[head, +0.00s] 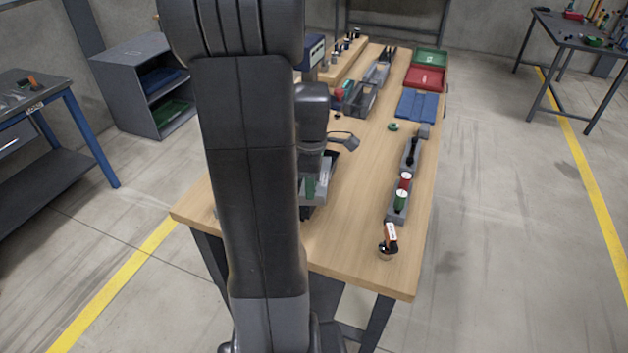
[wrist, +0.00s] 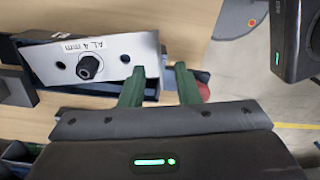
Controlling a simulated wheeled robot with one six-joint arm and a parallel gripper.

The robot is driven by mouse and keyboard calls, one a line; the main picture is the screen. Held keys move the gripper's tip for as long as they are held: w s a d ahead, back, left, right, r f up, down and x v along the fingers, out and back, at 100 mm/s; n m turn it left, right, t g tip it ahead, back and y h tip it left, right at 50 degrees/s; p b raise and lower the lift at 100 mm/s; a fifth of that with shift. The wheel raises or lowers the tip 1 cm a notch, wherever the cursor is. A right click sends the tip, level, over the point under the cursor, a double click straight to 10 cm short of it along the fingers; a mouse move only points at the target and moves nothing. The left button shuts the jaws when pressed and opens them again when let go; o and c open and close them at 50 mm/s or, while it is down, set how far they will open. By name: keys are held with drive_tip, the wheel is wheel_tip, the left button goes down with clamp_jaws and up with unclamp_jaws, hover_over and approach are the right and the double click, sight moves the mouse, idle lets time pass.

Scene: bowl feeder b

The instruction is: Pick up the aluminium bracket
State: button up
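The aluminium bracket (wrist: 105,50) is a silver plate marked "AL 4 mm" with a black knob and holes, in the upper left of the wrist view. In the head view, a silver piece (head: 325,172) shows beside my arm, partly hidden by it. My gripper (wrist: 159,75) has two green fingers, apart from each other, at the bracket's right end. The left finger overlaps the bracket's lower right corner in the picture; I cannot tell whether it touches. The right finger is clear of the plate. A green finger also shows in the head view (head: 310,187).
The wooden table (head: 350,240) holds a grey rack (head: 397,212) with red and green items on the right. A labelled orange-and-white item (head: 390,236) stands near the front edge.

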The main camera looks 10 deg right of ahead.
sight(319, 200)
drive_tip(key=shift+f, duration=1.8)
clamp_jaws()
drive_tip(key=shift+r, duration=0.15)
